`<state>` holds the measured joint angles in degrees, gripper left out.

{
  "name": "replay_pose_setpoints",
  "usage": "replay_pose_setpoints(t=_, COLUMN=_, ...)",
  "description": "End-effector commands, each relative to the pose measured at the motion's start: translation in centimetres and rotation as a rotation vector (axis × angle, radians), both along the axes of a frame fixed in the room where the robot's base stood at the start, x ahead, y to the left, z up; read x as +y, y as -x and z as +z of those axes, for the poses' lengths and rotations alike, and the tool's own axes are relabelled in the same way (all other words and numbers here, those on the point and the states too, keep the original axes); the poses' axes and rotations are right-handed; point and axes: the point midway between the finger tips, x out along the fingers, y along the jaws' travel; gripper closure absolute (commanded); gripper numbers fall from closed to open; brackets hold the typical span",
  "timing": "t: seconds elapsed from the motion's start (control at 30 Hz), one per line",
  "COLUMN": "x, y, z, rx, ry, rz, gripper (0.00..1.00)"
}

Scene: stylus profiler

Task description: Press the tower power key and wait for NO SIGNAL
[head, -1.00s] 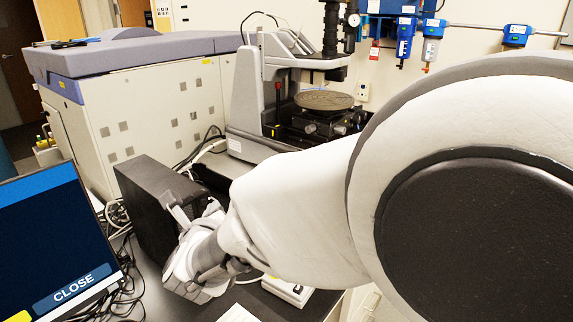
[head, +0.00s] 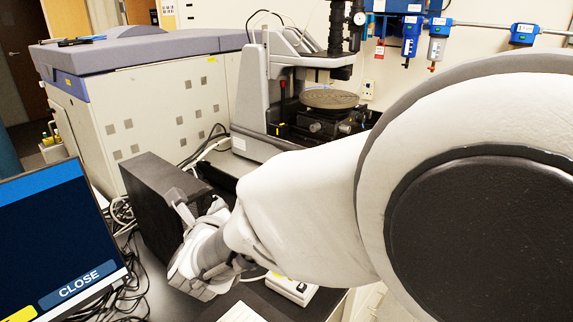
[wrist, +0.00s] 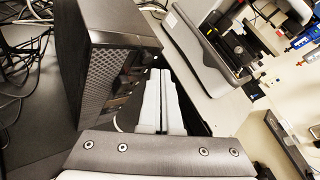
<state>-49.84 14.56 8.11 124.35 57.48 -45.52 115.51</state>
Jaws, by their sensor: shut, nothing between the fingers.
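The black computer tower (head: 150,195) stands on the dark bench, left of centre in the head view. I cannot pick out the power key. My gripper (head: 178,203) is shut and empty, its fingers close to the tower's front. In the wrist view the pale fingers (wrist: 160,78) lie together beside the tower's front edge; contact cannot be told. The monitor (head: 60,245) shows a dark blue screen with a CLOSE button; its left part is cut off.
The stylus profiler with its round stage (head: 328,98) stands behind my arm. A big grey-lidded cabinet (head: 160,105) is at the back left. Loose cables (head: 125,290) lie between monitor and tower. A small white box (head: 292,290) sits below my forearm.

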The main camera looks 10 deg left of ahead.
Motion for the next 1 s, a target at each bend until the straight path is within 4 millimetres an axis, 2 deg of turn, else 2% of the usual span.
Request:
replay_pose_setpoints(t=0.77, x=0.02, y=-0.01, z=-0.02, rx=0.000, ry=0.000, rz=0.000, gripper=1.00)
replay_pose_setpoints(t=1.0, x=0.63, y=-0.31, z=-0.16, rx=0.001, ry=-0.002, rz=-0.001, gripper=1.00)
